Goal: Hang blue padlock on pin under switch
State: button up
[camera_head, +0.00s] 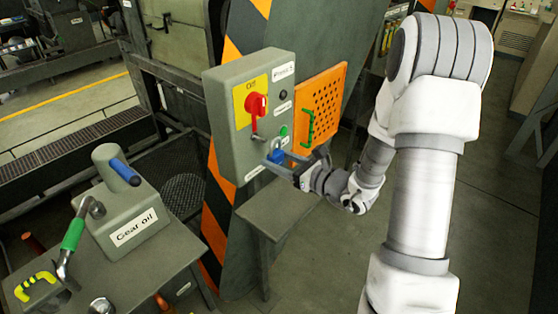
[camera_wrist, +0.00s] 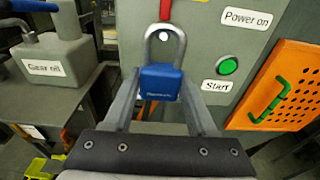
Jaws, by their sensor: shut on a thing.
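The blue padlock (camera_wrist: 160,82) with a silver shackle is held upright between the two fingers of my gripper (camera_wrist: 160,95) in the wrist view. My gripper (camera_head: 272,158) is shut on the padlock's body, and the blue body (camera_head: 276,156) also shows in the head view, close to the lower front of the grey control box (camera_head: 225,125). The red switch (camera_head: 256,104) sits on a yellow plate above the padlock. In the wrist view, a small white spot shows inside the shackle loop below the red handle (camera_wrist: 166,10); I cannot tell whether the shackle is around the pin.
A green start button (camera_wrist: 228,66) is right of the padlock. An orange perforated panel (camera_head: 320,105) with a green handle stands right of the box. A gear oil can (camera_head: 125,210) is on the table at the left, with a small grey table (camera_head: 285,208) below my gripper.

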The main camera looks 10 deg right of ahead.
aim_at(254, 152)
jog(key=shift+r+b+x, duration=0.15)
jog(key=shift+b+x, duration=0.2)
jog(key=shift+x, duration=0.95)
jog(key=shift+r+b+x, duration=0.15)
jog(key=shift+b+x, duration=0.2)
jog(key=shift+x, duration=0.9)
dwell(0.4)
jog(key=shift+w+a+r, duration=0.1)
jog(key=shift+w+r, duration=0.05)
dwell(0.4)
jog(key=shift+f+b, duration=0.4)
jog(key=shift+b, duration=0.15)
jog(key=shift+a+f+b, duration=0.1)
jog(key=shift+f+b, duration=0.25)
jog(key=shift+f, duration=0.05)
